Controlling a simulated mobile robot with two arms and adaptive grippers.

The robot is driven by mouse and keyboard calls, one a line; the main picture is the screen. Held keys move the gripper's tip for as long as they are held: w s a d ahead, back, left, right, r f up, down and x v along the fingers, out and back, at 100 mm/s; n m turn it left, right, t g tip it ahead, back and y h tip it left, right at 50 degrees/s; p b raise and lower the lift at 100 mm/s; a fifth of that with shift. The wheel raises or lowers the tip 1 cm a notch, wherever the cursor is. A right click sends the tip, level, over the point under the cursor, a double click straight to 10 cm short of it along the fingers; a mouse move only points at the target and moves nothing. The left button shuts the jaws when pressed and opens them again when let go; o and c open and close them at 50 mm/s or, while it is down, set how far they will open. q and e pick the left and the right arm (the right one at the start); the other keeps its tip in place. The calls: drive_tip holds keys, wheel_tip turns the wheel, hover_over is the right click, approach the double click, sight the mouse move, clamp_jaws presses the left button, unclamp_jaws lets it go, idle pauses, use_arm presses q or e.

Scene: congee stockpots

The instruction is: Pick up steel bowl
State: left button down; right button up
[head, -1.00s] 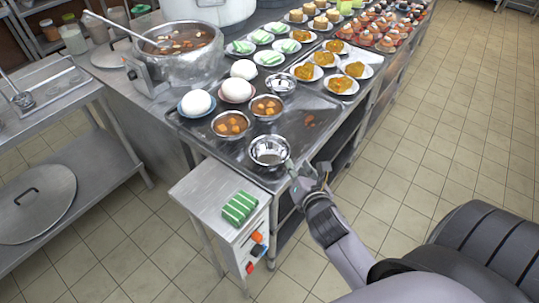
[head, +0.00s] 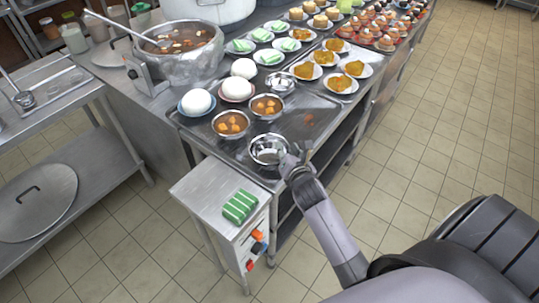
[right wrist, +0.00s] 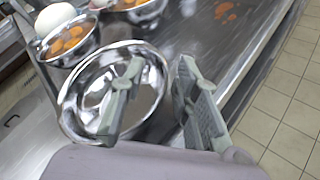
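An empty, shiny steel bowl (head: 266,149) stands upright on the near end of the dark metal tray. It also shows in the right wrist view (right wrist: 84,96). My right gripper (head: 290,158) is at the bowl's right side. In the right wrist view my right gripper (right wrist: 158,100) is open, with one finger over the bowl's inside and the other outside its right rim. The rim lies between the fingers, and I cannot tell whether either touches it. Another steel bowl (head: 281,81) sits farther back. My left gripper is out of view.
Two bowls of orange-brown food (head: 230,124) (head: 266,107) stand just behind the steel bowl. White round buns (head: 196,102) sit on plates at the tray's left. A green striped block (head: 240,206) lies on the lower side stand (head: 205,188). The tiled floor to the right is clear.

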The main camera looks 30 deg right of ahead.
clamp_jaws()
idle(0.4)
drive_tip(key=shift+r, duration=0.15)
